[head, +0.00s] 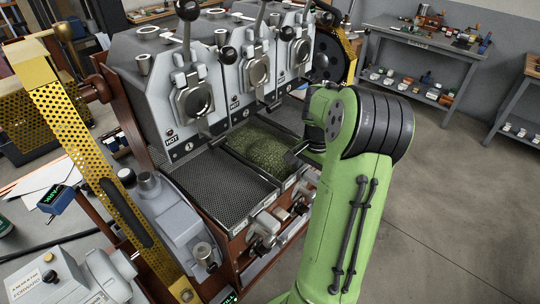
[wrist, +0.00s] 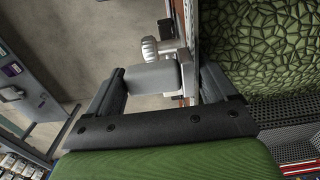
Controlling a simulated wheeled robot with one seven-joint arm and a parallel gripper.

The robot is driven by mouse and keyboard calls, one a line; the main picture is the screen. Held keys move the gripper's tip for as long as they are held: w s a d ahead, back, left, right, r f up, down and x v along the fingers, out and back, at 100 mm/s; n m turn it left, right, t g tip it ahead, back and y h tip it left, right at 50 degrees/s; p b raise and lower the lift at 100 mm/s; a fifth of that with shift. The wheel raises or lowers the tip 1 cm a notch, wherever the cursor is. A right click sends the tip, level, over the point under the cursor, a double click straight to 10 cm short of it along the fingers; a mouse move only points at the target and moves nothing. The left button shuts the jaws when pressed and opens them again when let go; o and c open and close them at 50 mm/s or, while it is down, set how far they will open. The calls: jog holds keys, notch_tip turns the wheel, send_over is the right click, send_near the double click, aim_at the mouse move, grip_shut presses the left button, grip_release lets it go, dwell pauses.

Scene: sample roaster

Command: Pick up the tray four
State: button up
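A tray of green beans (head: 262,150) sits in the middle bay of the roaster's front. A dark mesh tray (head: 218,182) without beans lies to its left. I cannot read which one is tray four; any tray further right is hidden by my arm. My gripper (head: 296,155) is by the right edge of the bean tray. In the wrist view my gripper (wrist: 163,88) has its two dark fingers wide apart. A grey block (wrist: 156,76) shows between them; I cannot tell whether they touch it. Green beans (wrist: 275,45) fill the upper right there.
The roaster (head: 165,80) has several levers and hot drum fronts above the trays, and knobs (head: 265,222) below. A yellow perforated guard (head: 90,150) stands at the left. A bench (head: 428,45) stands at the back right; the floor (head: 445,200) to the right is clear.

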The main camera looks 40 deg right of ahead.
jog(key=c, duration=0.9)
jog(key=shift+r, duration=0.15)
jog(key=shift+s+d+r, duration=0.1)
jog(key=shift+s+r, duration=0.05)
jog(key=shift+r, duration=0.1)
notch_tip(320, 180, up, 7)
jog(key=shift+s+f+p, duration=0.15)
jog(key=shift+p, duration=0.4)
jog(key=s, duration=0.6)
jog(key=s+d+b, duration=0.1)
jog(key=s, duration=1.2)
jog(key=shift+s+d+f+b, duration=0.15)
jog(key=shift+d+f+b, duration=0.05)
jog(key=shift+d+b, duration=0.15)
